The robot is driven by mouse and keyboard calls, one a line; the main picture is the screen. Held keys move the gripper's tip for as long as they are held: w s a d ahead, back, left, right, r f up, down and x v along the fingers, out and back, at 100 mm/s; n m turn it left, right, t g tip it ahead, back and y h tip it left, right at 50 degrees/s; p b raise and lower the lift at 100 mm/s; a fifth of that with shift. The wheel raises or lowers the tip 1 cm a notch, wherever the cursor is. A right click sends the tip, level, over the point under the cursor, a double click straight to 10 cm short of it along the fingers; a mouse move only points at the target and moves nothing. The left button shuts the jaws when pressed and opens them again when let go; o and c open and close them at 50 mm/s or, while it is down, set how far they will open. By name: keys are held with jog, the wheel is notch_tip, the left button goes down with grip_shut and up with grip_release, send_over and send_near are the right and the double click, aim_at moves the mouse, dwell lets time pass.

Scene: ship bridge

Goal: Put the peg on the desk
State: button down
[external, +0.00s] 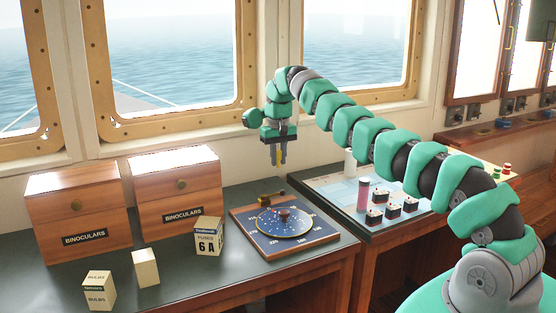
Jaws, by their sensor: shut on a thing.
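My gripper (278,162) points down above the back edge of the blue compass board, in front of the wall below the window. It is shut on a thin yellow peg (280,152), which shows between the fingers; its lower end is hard to make out. Gripper and peg appear raised clear of the board. The dark desk (190,275) spreads below and to the left.
The compass board (327,236) lies on the desk, with a brass piece at its back. Binocular boxes (58,220) (150,205), a fuse box (208,240), a bulb box (99,291) and a pale block (146,267) stand left. A chart panel (325,187) with several small blocks is right.

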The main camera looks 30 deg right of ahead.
jog(key=a, duration=0.2)
jog(key=shift+a+f+n, duration=0.1)
jog(key=shift+a+n, duration=0.3)
jog(key=shift+f, duration=0.15)
jog(key=shift+f+b, duration=0.9)
jog(key=shift+f, duration=3.95)
jog(key=c, duration=1.3)
grip_release()
jog(key=shift+f, duration=0.1)
